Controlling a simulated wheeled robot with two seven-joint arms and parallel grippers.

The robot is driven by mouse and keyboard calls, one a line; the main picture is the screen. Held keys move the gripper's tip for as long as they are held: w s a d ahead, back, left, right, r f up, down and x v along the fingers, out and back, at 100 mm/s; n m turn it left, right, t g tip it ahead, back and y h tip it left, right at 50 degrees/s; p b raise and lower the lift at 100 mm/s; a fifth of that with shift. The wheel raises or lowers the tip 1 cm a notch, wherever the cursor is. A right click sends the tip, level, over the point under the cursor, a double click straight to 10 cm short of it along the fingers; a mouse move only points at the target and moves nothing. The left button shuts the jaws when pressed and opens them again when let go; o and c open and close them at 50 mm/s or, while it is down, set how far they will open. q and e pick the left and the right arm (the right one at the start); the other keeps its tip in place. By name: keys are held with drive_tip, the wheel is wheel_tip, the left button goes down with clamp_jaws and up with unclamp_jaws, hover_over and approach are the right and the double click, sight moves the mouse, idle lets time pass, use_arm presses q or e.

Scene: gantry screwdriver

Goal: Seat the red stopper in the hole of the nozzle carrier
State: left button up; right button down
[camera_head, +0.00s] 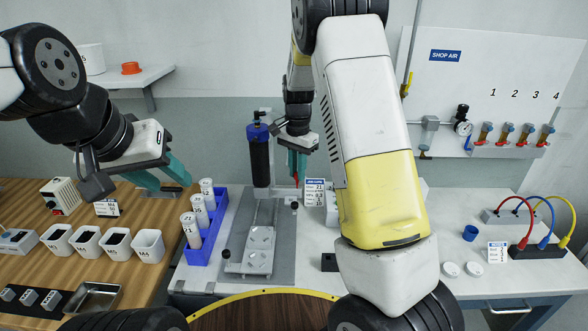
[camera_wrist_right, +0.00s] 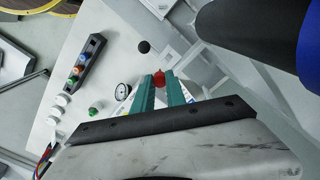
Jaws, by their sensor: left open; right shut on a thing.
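My right gripper (camera_head: 297,172) is shut on the red stopper (camera_head: 296,180) and holds it above the grey fixture, right of the black cylinder with the blue cap (camera_head: 259,150). In the right wrist view the red stopper (camera_wrist_right: 158,79) sits between the teal fingertips (camera_wrist_right: 158,92). I cannot clearly pick out the nozzle carrier or its hole; pale grey frame parts (camera_wrist_right: 192,75) show beside the stopper in the wrist view. My left gripper (camera_head: 160,178) is open and empty over the wooden bench at left.
A grey fixture (camera_head: 258,245) with a sliding plate stands in the middle. A blue rack (camera_head: 206,235) with white cylinders is left of it. A job card (camera_head: 315,190) stands close right of my right gripper. White bins (camera_head: 88,243) line the wooden bench.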

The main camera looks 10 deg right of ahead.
drive_tip(key=shift+w+a+f, duration=0.2)
drive_tip(key=shift+a+f, duration=0.1)
drive_tip(key=shift+f, duration=0.5)
drive_tip(key=shift+w+a+f, duration=0.25)
drive_tip(key=shift+a+f, duration=0.05)
drive_tip(key=shift+f, duration=0.5)
drive_tip(key=shift+w+a+f, duration=0.2)
drive_tip(key=shift+a+f, duration=0.1)
drive_tip(key=shift+f, duration=0.5)
drive_tip(key=shift+f, duration=0.1)
idle(0.4)
drive_tip(key=shift+f, duration=2.05)
drive_tip(key=c, duration=1.3)
unclamp_jaws()
drive_tip(key=shift+r, duration=0.1)
